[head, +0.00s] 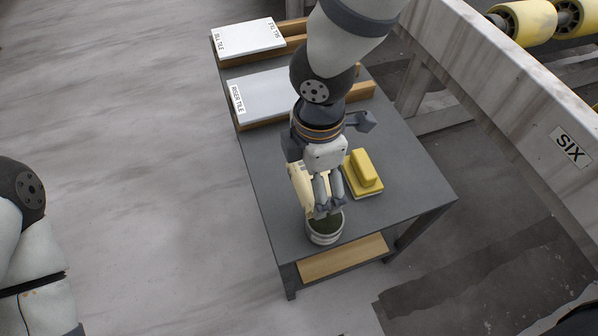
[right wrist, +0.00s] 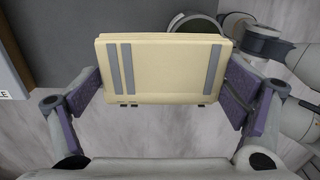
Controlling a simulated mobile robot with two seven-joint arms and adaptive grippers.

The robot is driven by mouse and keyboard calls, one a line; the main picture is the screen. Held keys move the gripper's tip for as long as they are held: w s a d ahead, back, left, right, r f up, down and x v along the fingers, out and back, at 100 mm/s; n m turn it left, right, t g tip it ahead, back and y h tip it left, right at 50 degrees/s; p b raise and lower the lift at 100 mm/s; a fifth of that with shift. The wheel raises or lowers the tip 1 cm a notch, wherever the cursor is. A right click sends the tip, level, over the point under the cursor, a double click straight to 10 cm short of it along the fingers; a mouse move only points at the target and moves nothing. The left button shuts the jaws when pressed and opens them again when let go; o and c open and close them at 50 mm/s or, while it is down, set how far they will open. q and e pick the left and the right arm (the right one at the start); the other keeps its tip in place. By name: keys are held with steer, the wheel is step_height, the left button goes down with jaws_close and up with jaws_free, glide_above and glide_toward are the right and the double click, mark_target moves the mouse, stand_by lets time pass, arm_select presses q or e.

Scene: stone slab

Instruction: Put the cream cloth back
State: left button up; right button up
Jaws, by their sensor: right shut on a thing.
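In the head view the cream cloth (head: 299,187) shows partly behind the fingers of my right gripper (head: 316,195), above the near part of the dark table (head: 405,190). I cannot tell how high above the table it is. My left arm shows at the left edge of the head view, but its gripper is out of frame.
A small round pot (head: 325,236) stands at the table's near edge, close to the gripper. A yellow block on a yellow pad (head: 364,172) lies to the right. White and grey tiles (head: 262,95) lie on wooden supports at the back. The table's right side is clear.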

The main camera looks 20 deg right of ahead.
steer(key=w+f, duration=0.2)
steer(key=w+f+b, duration=0.1)
steer(key=w+f, duration=0.1)
steer(key=w, duration=0.1)
steer(key=w+f, duration=0.2)
steer(key=shift+w+d+f+b, duration=0.15)
steer(key=shift+d+f+b, duration=0.15)
steer(key=shift+f+b, duration=0.1)
arm_select(q)
steer(key=shift+s+f+g+b, duration=0.15)
steer(key=shift+s+f, duration=0.3)
steer(key=shift+f, duration=0.2)
steer(key=shift+s+f+g+b, duration=0.15)
steer(key=shift+s+f, duration=0.25)
steer(key=shift+f, duration=0.25)
arm_select(e)
steer(key=shift+w+f, duration=0.2)
steer(key=shift+f, duration=0.7)
steer(key=shift+w+f, duration=0.15)
steer(key=shift+f, duration=0.7)
steer(key=shift+f, duration=0.2)
steer(key=o, duration=0.8)
steer(key=shift+o, duration=0.2)
steer(key=shift+r, duration=0.15)
arm_select(q)
steer(key=shift+p+v, duration=1)
steer(key=shift+v, duration=0.1)
arm_select(e)
step_height(320, 180, up, 12)
